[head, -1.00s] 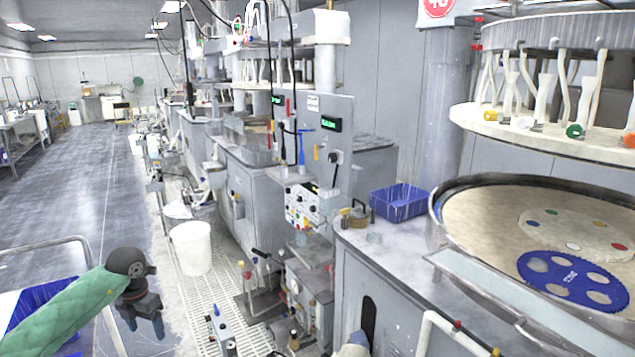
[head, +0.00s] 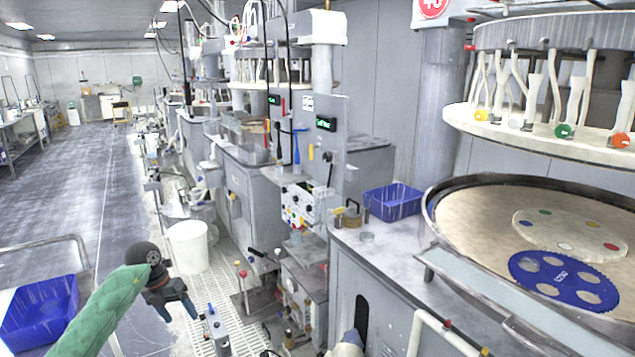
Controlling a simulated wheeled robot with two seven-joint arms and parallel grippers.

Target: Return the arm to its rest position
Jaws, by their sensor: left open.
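My left arm, in a green quilted sleeve, comes in from the lower left. My left gripper (head: 180,313) is open and empty, its two dark blue fingers pointing down over the aisle floor, left of the machine row. A small pale tip at the bottom centre is too little to identify. My right gripper does not show.
A blue bin (head: 42,312) stands at the lower left by a metal rail. A white bucket (head: 188,247) stands on the floor grating. A blue carrier disc (head: 563,281) lies on the round platen (head: 470,222) at right. Another blue bin (head: 393,203) sits on the counter.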

